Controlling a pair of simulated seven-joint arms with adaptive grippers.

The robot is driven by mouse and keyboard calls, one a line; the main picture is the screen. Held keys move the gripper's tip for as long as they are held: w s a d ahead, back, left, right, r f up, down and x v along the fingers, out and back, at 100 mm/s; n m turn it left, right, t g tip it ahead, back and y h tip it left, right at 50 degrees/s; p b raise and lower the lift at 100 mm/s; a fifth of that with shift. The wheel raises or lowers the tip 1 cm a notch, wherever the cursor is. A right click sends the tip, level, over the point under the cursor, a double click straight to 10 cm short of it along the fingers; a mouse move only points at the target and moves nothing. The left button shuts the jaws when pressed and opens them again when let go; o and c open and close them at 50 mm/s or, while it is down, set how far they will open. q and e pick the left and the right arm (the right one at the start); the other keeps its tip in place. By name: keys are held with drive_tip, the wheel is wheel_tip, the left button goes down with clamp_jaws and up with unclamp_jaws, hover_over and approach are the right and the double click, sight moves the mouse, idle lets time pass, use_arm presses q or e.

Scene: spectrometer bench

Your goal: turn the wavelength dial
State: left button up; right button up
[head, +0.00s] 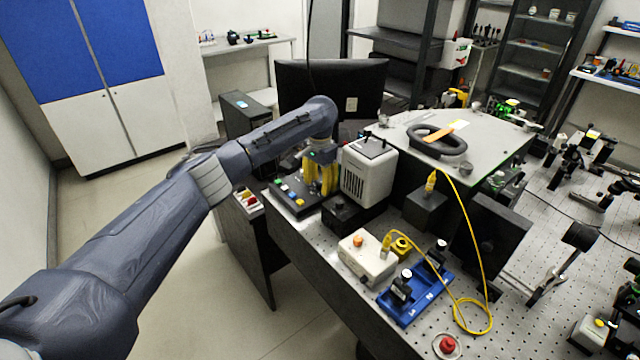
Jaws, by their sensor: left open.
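My left arm reaches in from the left and bends down at its far end. My left gripper (322,180) has yellow fingers, pointing down and open, over the dark panel with coloured buttons (288,196) and just left of a vented white box (368,172). I cannot tell for sure which part is the wavelength dial. A thick black ring with an orange strip (437,138) lies on the flat grey top of a large box (490,130), well to the right of the gripper. A white box (366,258) nearer to me bears an orange knob (358,241). My right gripper is out of view.
A black monitor (345,88) stands behind the gripper. A blue plate (415,293) with black-knobbed mounts, a looped yellow cable (487,270) and a red button (447,345) occupy the near bench. The perforated table (560,215) has some bare patches at right.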

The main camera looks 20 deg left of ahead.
sight(320, 183)
use_arm(q)
clamp_jaws()
idle(0.3)
drive_tip(key=shift+n, duration=0.3)
unclamp_jaws()
wheel_tip(320, 183, up, 12)
idle(0.9)
